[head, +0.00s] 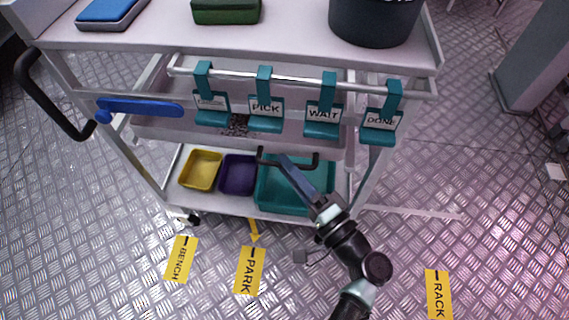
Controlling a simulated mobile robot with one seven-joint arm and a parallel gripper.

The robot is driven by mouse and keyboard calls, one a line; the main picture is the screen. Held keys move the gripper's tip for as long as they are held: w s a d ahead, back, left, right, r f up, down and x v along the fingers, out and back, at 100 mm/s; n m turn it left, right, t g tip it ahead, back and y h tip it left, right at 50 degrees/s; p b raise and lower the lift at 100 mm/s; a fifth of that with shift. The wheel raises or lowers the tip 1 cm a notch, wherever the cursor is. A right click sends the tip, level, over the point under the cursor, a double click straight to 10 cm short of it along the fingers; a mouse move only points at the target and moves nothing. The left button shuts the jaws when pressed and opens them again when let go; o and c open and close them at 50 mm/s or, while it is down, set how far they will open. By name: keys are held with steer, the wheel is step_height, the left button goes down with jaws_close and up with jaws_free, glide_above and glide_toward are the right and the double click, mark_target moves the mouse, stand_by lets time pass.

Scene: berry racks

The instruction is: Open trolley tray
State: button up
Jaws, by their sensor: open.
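The trolley (105,68) stands ahead of me. Its middle-level grey tray (160,126) sits below the top deck, with some dark grainy stuff visible inside.
Teal hanging tags (265,108) hang from a rail above the tray. The lower shelf holds yellow (201,168), purple (238,174) and teal (275,190) bins. A blue lever-like piece (140,107) is at left. A dark pot (374,22) stands on top. Floor in front is clear, with yellow labels.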

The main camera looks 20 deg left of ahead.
steer(key=shift+x, duration=0.85)
jaws_close()
stand_by(0.8)
